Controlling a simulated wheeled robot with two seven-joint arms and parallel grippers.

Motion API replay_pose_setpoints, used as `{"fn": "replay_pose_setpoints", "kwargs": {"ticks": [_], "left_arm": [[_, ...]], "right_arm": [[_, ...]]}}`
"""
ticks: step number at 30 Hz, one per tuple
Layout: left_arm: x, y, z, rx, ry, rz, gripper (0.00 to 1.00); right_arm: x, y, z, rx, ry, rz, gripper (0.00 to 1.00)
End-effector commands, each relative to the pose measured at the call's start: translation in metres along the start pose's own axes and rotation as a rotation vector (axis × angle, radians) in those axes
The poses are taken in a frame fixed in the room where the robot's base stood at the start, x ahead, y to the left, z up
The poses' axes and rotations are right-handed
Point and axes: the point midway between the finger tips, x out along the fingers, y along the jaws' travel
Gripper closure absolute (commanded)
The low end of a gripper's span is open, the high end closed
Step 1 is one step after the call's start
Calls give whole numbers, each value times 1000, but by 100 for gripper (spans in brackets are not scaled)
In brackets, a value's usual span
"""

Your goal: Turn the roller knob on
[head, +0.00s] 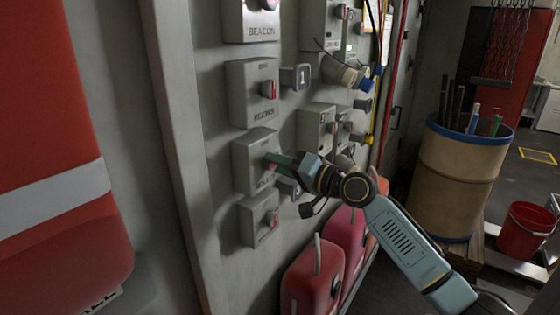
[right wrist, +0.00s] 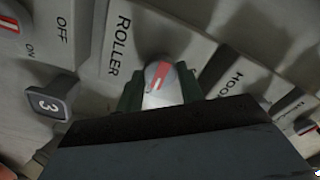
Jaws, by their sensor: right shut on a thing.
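The roller box (head: 243,151) is a grey switch box on the wall, with its label ROLLER easy to read in the right wrist view (right wrist: 110,58). Its round knob (right wrist: 161,80) is grey-white with a red pointer. My right gripper (head: 275,161) reaches the box from the right. In the right wrist view its dark green fingers (right wrist: 156,92) stand on both sides of the knob, shut on it. The knob's on and off marks are hidden, so I cannot tell its setting. My left gripper is not in view.
A box (head: 243,97) sits above and another (head: 249,222) below, both with knobs. Number plates (head: 296,77) stick out beside the boxes. Red canisters (head: 306,277) stand low under my right arm. A tan barrel (head: 452,182) and a red bucket (head: 525,232) stand at right.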

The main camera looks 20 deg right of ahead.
Motion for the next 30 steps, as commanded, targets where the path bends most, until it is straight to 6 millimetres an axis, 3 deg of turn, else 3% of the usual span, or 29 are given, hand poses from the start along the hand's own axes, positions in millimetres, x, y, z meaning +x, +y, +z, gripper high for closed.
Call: {"fn": "replay_pose_setpoints", "kwargs": {"ticks": [19,20,24,30], "left_arm": [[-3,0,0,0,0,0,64],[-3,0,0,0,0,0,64],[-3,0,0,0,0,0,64],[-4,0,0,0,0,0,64]], "right_arm": [[0,1,1,55,-1,1,85],[0,1,1,55,-1,1,61],[0,0,0,54,-1,1,43],[0,0,0,52,0,0,41]]}}
